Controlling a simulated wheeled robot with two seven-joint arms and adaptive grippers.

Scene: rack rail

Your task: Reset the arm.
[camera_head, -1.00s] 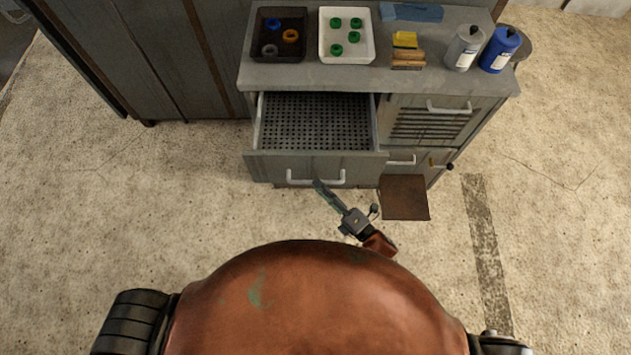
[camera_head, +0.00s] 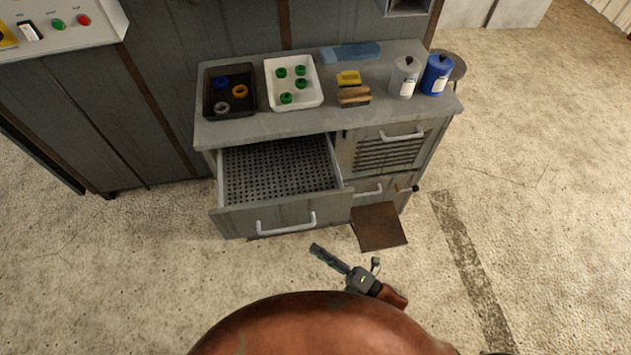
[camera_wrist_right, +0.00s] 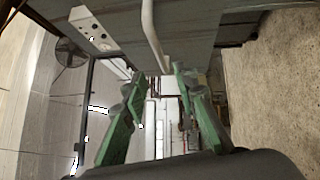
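My right gripper (camera_head: 316,248) is in front of the open drawer, below and right of its handle in the head view, apart from it. In the right wrist view its two green fingers (camera_wrist_right: 157,80) are spread, with nothing between them. The drawer (camera_head: 236,219) is pulled out, with a perforated, empty-looking floor. Its pale handle (camera_head: 287,223) also shows as a pale bar in the wrist view (camera_wrist_right: 152,35). My left gripper is not in view.
The cabinet top (camera_head: 240,130) holds a dark tray (camera_head: 207,92) of rings, a white tray (camera_head: 306,104) of green rings, a yellow block, brushes, a grey bottle (camera_head: 404,77) and a blue bottle (camera_head: 437,75). A brown panel (camera_head: 379,228) sits low at the cabinet front. Floor to the left looks clear.

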